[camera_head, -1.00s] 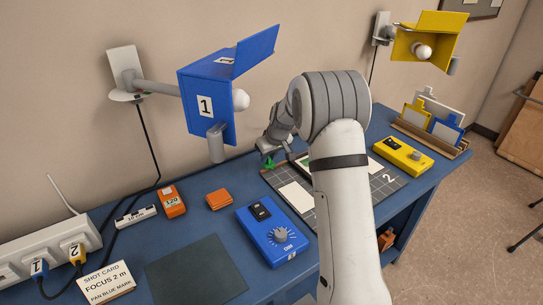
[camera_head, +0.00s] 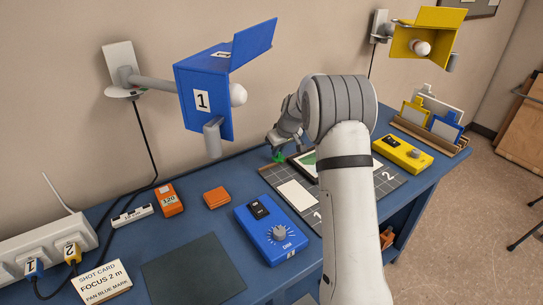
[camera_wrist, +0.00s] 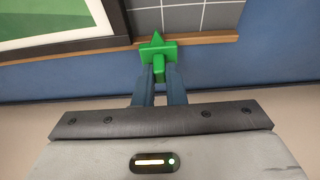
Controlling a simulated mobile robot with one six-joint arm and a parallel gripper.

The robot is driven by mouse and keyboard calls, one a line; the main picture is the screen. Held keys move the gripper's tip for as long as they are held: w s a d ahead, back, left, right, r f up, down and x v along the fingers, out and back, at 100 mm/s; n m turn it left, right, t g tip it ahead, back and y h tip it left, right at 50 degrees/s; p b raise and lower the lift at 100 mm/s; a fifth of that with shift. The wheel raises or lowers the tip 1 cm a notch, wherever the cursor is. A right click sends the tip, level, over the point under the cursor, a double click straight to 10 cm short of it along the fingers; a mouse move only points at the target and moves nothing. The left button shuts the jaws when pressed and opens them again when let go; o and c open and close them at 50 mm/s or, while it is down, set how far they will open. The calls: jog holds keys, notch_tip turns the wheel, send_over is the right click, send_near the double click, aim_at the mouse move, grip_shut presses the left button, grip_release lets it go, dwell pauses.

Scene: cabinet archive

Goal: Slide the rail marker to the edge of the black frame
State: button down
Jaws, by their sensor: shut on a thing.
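The green rail marker (camera_wrist: 158,50) has a pointed, star-like top and sits at the wooden rail (camera_wrist: 210,38) in the wrist view. It also shows as a small green shape in the head view (camera_head: 279,156). My gripper (camera_wrist: 157,78) is shut on the marker's lower stem. The black frame (camera_wrist: 65,48), around a green and white picture, lies to the left of the marker in the wrist view. A small gap of grey grid board shows between the frame's side edge and the marker. My arm hides part of the frame in the head view.
A blue dimmer box (camera_head: 271,230) stands in front of the grid board (camera_head: 270,177), and a yellow box (camera_head: 403,153) stands to its right. A blue lamp (camera_head: 203,100) hangs on the wall to the left. An orange block (camera_head: 217,197) lies on the blue table.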

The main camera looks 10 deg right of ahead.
jog(key=d, duration=0.1)
jog(key=w+d, duration=0.1)
jog(key=shift+w+d, duration=0.1)
jog(key=shift+d, duration=0.2)
jog(key=c, duration=1.5)
grip_release()
jog(key=shift+r, duration=0.1)
jog(key=v, duration=0.7)
jog(key=shift+s+r+b, duration=0.25)
jog(key=shift+r+b, duration=0.05)
jog(key=shift+b, duration=0.1)
